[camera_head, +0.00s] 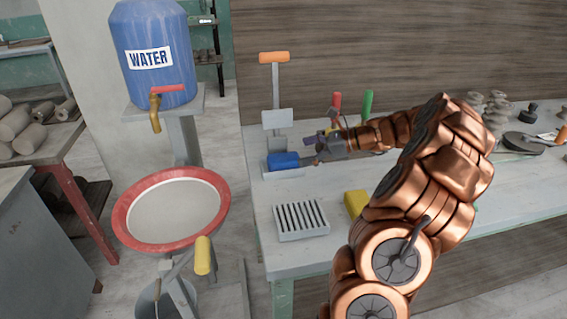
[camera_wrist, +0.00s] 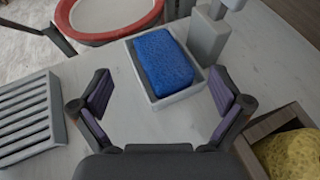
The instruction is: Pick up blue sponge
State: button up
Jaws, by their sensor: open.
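The blue sponge (camera_head: 283,160) lies in a shallow light grey tray (camera_head: 270,174) on the workbench in the head view. In the wrist view the blue sponge (camera_wrist: 163,62) sits in the same tray (camera_wrist: 186,93), ahead of my gripper and about centred between its fingers. My gripper (camera_wrist: 162,100) is open and empty, its purple-padded fingers apart and short of the tray. In the head view my gripper (camera_head: 320,147) is at the right of the sponge, small and partly hidden by its own wrist.
A slatted grey rack (camera_head: 302,218) stands at the bench front. A yellow sponge (camera_wrist: 290,155) lies in a wooden box (camera_wrist: 262,130) at the right of the wrist view. An upright stand with an orange handle (camera_head: 273,58) rises behind the tray. A red-rimmed basin (camera_head: 127,227) is left of the bench.

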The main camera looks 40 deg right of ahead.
aim_at(285, 157)
jog(key=shift+d+f+x, duration=0.1)
jog(key=shift+f+x, duration=0.05)
jog(key=shift+x, duration=1.25)
jog(key=shift+d+f+x, duration=0.15)
jog(key=shift+x, duration=1.25)
jog(key=c, duration=1.2)
jog(key=shift+o, duration=0.2)
